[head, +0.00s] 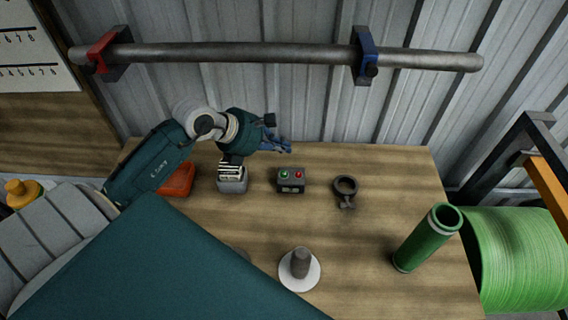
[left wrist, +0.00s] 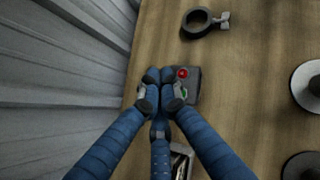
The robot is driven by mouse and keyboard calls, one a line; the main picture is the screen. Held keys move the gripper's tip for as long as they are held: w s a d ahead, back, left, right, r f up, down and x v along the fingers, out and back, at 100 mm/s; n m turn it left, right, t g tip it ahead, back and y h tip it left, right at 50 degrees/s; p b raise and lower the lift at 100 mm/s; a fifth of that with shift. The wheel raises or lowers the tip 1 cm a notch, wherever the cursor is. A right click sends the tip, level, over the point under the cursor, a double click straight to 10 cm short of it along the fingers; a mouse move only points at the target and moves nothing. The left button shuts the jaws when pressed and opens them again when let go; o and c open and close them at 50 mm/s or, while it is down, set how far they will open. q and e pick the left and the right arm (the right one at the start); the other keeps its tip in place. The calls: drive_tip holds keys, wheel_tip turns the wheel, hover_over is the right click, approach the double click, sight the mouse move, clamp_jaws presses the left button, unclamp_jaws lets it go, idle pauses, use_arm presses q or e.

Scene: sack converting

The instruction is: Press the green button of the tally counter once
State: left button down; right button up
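The tally counter (head: 291,187) is a small dark box on the wooden table, with a green button (head: 284,174) on the left of its top and a red button (head: 299,174) on the right. My left gripper (head: 286,146) has blue fingers and is above and behind the counter. In the left wrist view the fingertips (left wrist: 160,76) are together with nothing seen between them. They cover part of the counter (left wrist: 195,77). The green button (left wrist: 184,92) shows at the edge of a finger, and the red button (left wrist: 182,73) is clear. My right gripper is not in view.
A grey box with striped contents (head: 232,184) and an orange bin (head: 177,181) stand left of the counter. A dark ring clamp (head: 345,188) lies right. A white disc with a peg (head: 300,270) and a green tube (head: 428,238) are nearer. A pipe (head: 240,52) crosses the wall.

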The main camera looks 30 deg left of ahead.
use_arm(q)
drive_tip(key=shift+f+b, duration=0.6)
drive_tip(key=shift+f, duration=0.35)
drive_tip(key=b, duration=0.4)
hover_over(282, 175)
wheel_tip(282, 175, down, 6)
drive_tip(key=shift+r, duration=0.1)
drive_tip(key=shift+f+b, duration=0.55)
drive_tip(key=shift+f, duration=0.1)
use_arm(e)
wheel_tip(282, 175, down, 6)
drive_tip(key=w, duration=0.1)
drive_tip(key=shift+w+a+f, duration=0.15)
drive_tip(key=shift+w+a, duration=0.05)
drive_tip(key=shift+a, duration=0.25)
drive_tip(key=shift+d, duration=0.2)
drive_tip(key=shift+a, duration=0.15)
use_arm(q)
drive_tip(key=shift+f, duration=0.1)
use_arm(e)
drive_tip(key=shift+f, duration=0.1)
use_arm(q)
drive_tip(key=shift+f+b, duration=0.3)
drive_tip(key=shift+b, duration=0.15)
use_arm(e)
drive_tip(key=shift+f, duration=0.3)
